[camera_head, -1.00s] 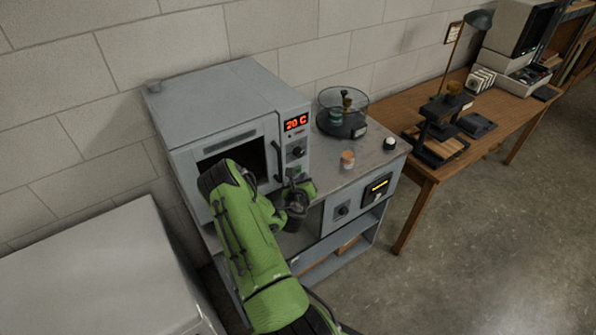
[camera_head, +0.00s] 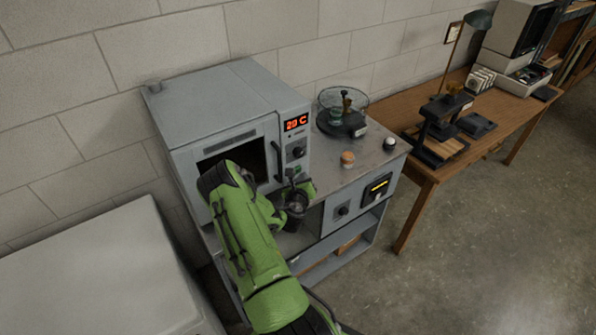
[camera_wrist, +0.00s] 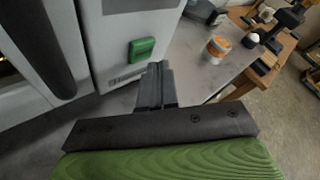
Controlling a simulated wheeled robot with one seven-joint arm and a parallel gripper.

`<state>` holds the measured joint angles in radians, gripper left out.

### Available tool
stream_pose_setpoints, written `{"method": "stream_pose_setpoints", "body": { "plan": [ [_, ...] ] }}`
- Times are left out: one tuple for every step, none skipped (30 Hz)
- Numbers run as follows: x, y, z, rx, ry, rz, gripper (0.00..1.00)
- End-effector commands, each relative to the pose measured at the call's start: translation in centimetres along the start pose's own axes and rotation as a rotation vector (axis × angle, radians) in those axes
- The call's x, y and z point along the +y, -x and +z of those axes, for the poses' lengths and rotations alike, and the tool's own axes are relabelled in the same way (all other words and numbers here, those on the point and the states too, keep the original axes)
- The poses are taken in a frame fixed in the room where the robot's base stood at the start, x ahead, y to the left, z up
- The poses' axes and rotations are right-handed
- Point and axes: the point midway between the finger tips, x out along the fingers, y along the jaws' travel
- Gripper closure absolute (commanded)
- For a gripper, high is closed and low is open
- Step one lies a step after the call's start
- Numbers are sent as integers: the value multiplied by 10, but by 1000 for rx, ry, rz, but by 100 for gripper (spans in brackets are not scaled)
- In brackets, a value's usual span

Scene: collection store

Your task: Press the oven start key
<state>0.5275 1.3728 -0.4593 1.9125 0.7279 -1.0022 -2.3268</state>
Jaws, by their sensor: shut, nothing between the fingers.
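The grey oven (camera_head: 215,100) stands on a bench against the wall. Its display (camera_head: 296,123) glows red and reads about 20 C, with a dark knob (camera_head: 297,152) below. A green key (camera_wrist: 142,48) sits low on the oven's front panel in the wrist view, above a small label strip. My gripper (camera_wrist: 155,70) is shut and empty, its fingertips just below and right of the green key in the picture. I cannot tell whether they touch the panel. In the head view my green arm hides part of the oven's front, and the fingertips are hard to make out beside the key.
A wooden table (camera_head: 430,165) with instruments stands further right. A pale cabinet (camera_head: 90,270) is at lower left.

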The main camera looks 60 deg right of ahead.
Motion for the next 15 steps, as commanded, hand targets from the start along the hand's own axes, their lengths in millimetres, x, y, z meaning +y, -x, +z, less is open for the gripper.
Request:
{"method": "stream_pose_setpoints", "body": {
  "plan": [
    [0, -1, 3, 0, 1, 1, 100],
    [1, -1, 4, 0, 1, 1, 100],
    [2, -3, 5, -1, 1, 2, 100],
    [2, -3, 6, -2, 1, 2, 100],
    [2, -4, 6, -1, 1, 1, 100],
    [3, -4, 5, -1, 1, 1, 100],
    [3, -4, 5, 0, 0, 0, 100],
    [3, -4, 5, 0, 0, 0, 100],
    [3, -4, 4, 0, 0, 0, 100],
    [3, -4, 4, 0, 0, 0, 100],
    [3, -4, 4, 0, 0, 0, 100],
    [3, -4, 4, 0, 0, 0, 100],
    [3, -4, 4, -1, 0, 0, 100],
    [3, -4, 4, -1, 0, 0, 100],
    [3, -5, 5, -1, 0, 0, 100]
  ]
}}
